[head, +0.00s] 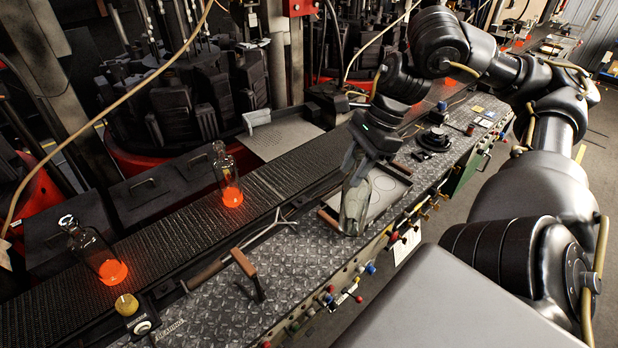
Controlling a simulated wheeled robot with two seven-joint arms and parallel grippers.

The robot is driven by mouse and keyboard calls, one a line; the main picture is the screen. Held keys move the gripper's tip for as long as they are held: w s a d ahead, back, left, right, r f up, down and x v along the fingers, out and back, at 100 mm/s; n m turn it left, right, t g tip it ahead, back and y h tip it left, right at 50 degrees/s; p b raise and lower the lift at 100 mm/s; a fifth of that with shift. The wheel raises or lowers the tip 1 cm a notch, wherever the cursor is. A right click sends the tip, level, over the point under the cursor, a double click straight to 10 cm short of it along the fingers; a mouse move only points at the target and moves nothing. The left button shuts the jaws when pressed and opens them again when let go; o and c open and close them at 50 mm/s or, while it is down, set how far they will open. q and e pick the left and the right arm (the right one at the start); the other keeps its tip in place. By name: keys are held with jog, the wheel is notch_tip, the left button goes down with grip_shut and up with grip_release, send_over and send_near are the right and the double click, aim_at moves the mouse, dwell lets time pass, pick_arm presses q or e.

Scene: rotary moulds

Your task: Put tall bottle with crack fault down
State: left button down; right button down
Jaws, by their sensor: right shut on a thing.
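My right gripper (357,165) reaches down over the near side of the machine bench. It is shut on a greyish, see-through piece that looks like the tall bottle (353,208). The bottle points down, slightly tilted, beside a pale tray (393,182) with circles marked on it. The gripper covers part of the bottle, and I cannot make out a crack. I cannot tell whether its lower end touches the bench. My left gripper is not in view.
Two clear bottles with glowing orange bases, one nearer (92,248) and one farther (227,174), stand on the dark conveyor (180,219). Knobs and valves line the front edge.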

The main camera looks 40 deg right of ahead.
jog(key=w+a+f+b, duration=0.7)
jog(key=w+f, duration=0.3)
jog(key=f, duration=0.2)
jog(key=shift+w+a+f, duration=0.2)
jog(key=shift+a+f, duration=0.1)
jog(key=shift+a, duration=0.15)
jog(key=c, duration=1)
grip_release()
jog(key=shift+f, duration=0.15)
